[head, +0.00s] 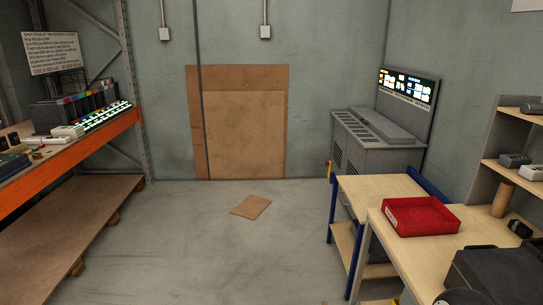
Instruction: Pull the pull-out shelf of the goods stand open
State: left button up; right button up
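No gripper of mine shows clearly in the head view. A grey stand with light wooden shelves (511,176) is at the right edge, with small dark devices and a brown cylinder on or beside it. A blue-framed wooden stand (372,186) with a lower shelf (345,238) stands at the right, partly hidden by a nearer wooden table (395,248). I cannot tell which of these is the goods stand. No pull-out shelf can be clearly made out.
A red tray (424,228) sits on the nearer table, with bulky dark objects (497,272) at the lower right. A grey console (378,150) stands behind. An orange-beamed rack (75,160) lines the left. A cardboard piece (251,206) lies on the otherwise open middle floor.

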aim_at(362, 192)
jog(key=z, duration=0.1)
jog(key=i, duration=2.85)
jog(key=z, duration=0.15)
